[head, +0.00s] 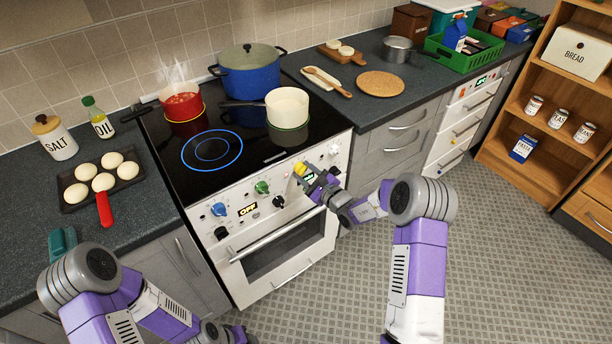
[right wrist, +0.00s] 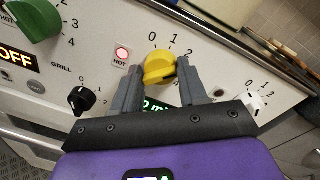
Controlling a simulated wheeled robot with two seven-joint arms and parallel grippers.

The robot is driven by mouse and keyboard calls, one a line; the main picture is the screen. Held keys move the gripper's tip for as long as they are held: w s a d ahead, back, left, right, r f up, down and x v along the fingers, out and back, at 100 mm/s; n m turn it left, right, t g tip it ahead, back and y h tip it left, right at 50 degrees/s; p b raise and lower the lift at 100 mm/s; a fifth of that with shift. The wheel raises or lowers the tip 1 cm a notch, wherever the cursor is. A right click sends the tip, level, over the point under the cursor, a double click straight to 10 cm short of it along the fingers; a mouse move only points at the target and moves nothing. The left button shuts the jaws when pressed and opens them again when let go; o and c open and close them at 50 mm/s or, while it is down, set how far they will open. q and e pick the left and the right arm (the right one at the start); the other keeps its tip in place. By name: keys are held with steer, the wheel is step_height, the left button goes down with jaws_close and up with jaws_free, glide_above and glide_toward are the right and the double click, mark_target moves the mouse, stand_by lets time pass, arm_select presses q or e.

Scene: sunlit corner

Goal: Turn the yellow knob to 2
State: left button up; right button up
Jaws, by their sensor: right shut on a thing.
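The yellow knob (head: 299,169) is on the white front panel of the cooker (head: 288,222), right of the green knob (head: 262,187). In the right wrist view the yellow knob (right wrist: 158,64) sits between the two fingers of my right gripper (right wrist: 158,80), which is shut on it. The numbers 0, 1 and 2 show above and right of the knob; lower marks are hidden by the gripper. I cannot tell for sure which number the knob points to. My right gripper (head: 305,175) reaches the panel from the right. My left arm is low at the left, its fingers out of sight.
A steaming red pot (head: 183,104), a blue pot (head: 249,72) and a cream saucepan (head: 287,107) stand on the hob. A black knob (right wrist: 82,97) and a white knob (right wrist: 254,103) flank the yellow one. The oven handle (head: 278,236) runs below.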

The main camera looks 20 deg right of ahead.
steer(key=shift+d+r+n, duration=0.15)
steer(key=shift+n, duration=0.35)
steer(key=o, duration=1)
steer(key=p+v, duration=0.1)
steer(key=v, duration=0.6)
steer(key=shift+s+d, duration=0.1)
steer(key=shift+s, duration=0.15)
